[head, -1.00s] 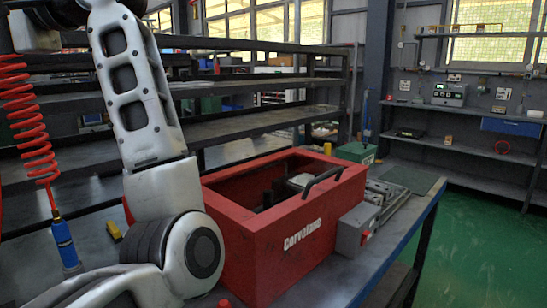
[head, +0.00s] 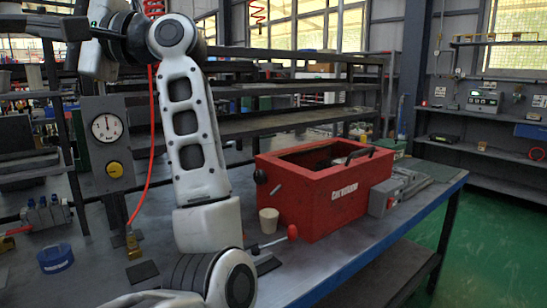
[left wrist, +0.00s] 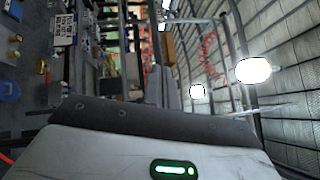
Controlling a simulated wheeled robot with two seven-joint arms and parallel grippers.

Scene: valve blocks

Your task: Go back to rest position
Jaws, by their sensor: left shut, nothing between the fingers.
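My left arm rises through the left half of the head view. Its gripper (head: 40,27) is raised at the top left, dark, shut and empty, clear of the workbench. In the left wrist view its gripper (left wrist: 162,85) shows as grey fingers together with nothing between them, the picture turned on its side. A small grey valve block (head: 45,215) sits at the left of the bench, apart from the gripper. My right gripper is not in the head view.
A red box (head: 325,205) with a black handle stands on the blue-edged bench. A cup (head: 268,220), a red-ended tool (head: 290,233), a gauge panel (head: 107,140) and a blue tape roll (head: 56,257) are around my arm. Shelves (head: 290,120) stand behind.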

